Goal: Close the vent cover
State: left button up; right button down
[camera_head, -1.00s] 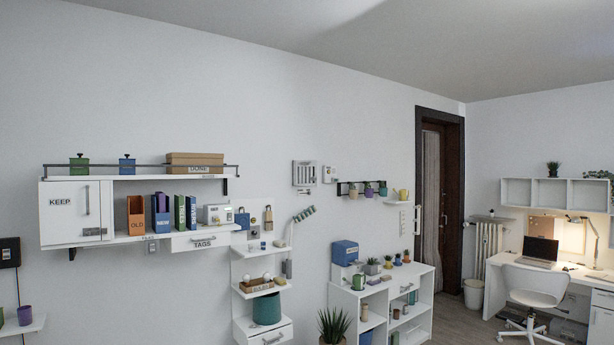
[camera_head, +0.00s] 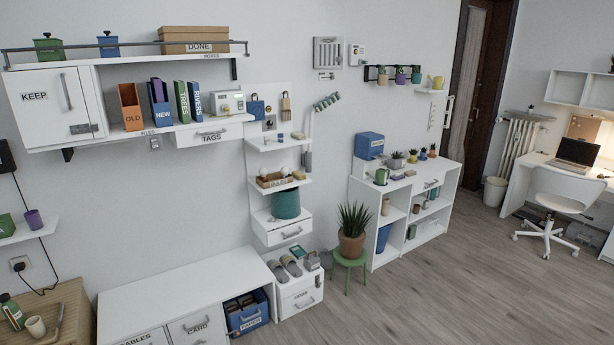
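The vent (camera_head: 327,52) is a small grey square panel with slats, mounted high on the white wall right of the shelf. It is too small in this view to tell whether its cover stands open or shut. Neither of my grippers shows in the head view.
The wall shelf with the KEEP cabinet (camera_head: 62,102) juts out at left. Below stand a long white low cabinet (camera_head: 185,280), a narrow shelf unit (camera_head: 262,192), a potted plant (camera_head: 353,222) on a green stool and a white bookcase (camera_head: 375,195). Wooden floor (camera_head: 440,290) is clear at front right.

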aim_at(324, 40)
jog(key=z, duration=0.25)
jog(key=i, duration=2.45)
jog(key=u, duration=0.3)
jog(key=i, duration=1.85)
jog(key=u, duration=0.3)
